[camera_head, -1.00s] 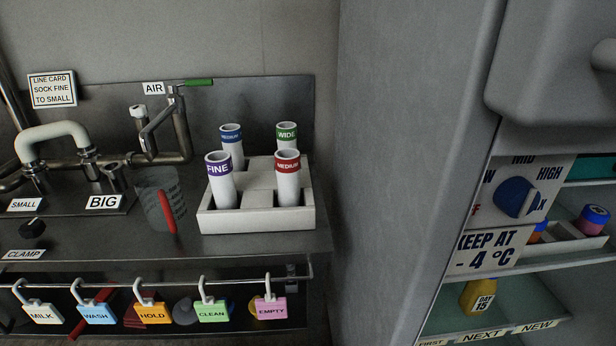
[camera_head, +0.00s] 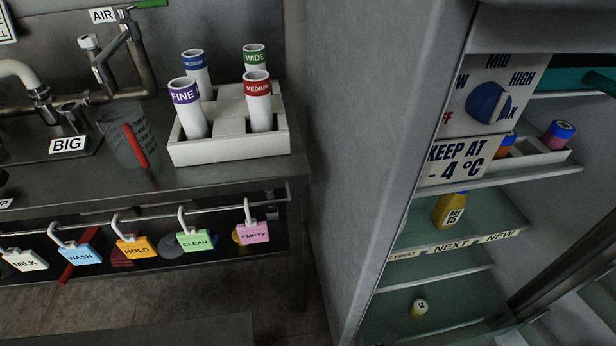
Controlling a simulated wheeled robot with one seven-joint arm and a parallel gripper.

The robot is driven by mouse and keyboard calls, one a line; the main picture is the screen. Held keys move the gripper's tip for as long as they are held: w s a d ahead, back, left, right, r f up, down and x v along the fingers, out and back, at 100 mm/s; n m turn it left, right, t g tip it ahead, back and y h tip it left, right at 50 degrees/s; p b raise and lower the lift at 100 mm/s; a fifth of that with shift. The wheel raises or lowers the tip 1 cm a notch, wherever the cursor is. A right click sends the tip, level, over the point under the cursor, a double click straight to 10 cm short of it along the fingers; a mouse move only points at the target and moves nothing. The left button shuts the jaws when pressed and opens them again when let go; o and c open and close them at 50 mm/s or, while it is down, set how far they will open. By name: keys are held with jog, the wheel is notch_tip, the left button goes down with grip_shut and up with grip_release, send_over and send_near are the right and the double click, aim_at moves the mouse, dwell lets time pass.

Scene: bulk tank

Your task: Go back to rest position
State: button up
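My gripper is not seen in the head view. No part of my arm can be made out with certainty. The steel bench (camera_head: 70,190) stands at the left, with a white rack (camera_head: 235,148) holding tubes labelled FINE (camera_head: 188,108), MEDIUM and WIDE. The open fridge cabinet (camera_head: 345,150) fills the right, with a blue dial (camera_head: 488,103) above a KEEP AT -4 °C sign (camera_head: 455,160).
Coloured tags, such as the pink EMPTY tag (camera_head: 253,232), hang from a rail under the bench. A clear beaker (camera_head: 122,140) with a red stick stands near the bench's pipes. A yellow DAY 15 bottle (camera_head: 450,210) stands on a fridge shelf. Some floor (camera_head: 110,310) shows bare below.

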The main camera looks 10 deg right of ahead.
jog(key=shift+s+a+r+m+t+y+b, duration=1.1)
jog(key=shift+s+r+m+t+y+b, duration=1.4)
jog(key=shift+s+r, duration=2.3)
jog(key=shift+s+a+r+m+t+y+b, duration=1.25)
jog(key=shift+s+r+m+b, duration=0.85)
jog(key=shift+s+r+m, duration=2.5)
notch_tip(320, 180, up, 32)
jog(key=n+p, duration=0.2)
jog(key=p, duration=2.7)
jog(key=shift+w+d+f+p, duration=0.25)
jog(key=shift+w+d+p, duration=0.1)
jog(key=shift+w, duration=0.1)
